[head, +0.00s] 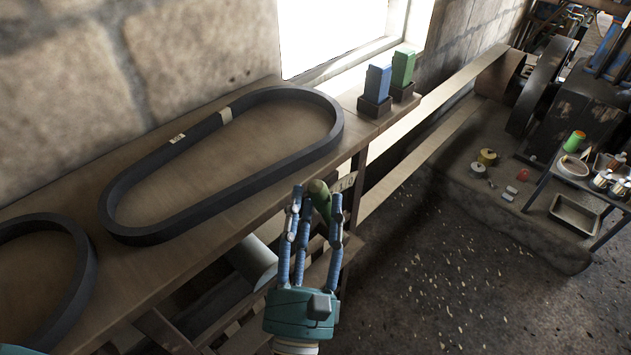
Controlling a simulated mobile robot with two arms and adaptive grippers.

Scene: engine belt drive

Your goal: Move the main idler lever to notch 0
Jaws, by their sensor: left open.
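The lever's dark green rounded handle (318,190) stands beside the bench's front edge, below the blue and green blocks. A small pale plate (345,182) with notch digits, seemingly 1 and 0, sits just right of the handle. My left gripper (315,204) comes up from below, teal with blue jointed fingers. Its fingers are open, with the handle between the fingertips in the picture. I cannot tell whether they touch it. The fingers and the bench post hide the lever's lower part and the notch it sits in. My right gripper is not in view.
A large black belt (222,115) lies on the wooden bench, with another belt (85,270) at left. Blue (377,83) and green (403,68) blocks stand at the bench's end. A long pale flat belt runs toward machinery at upper right. Open floor lies right of my gripper.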

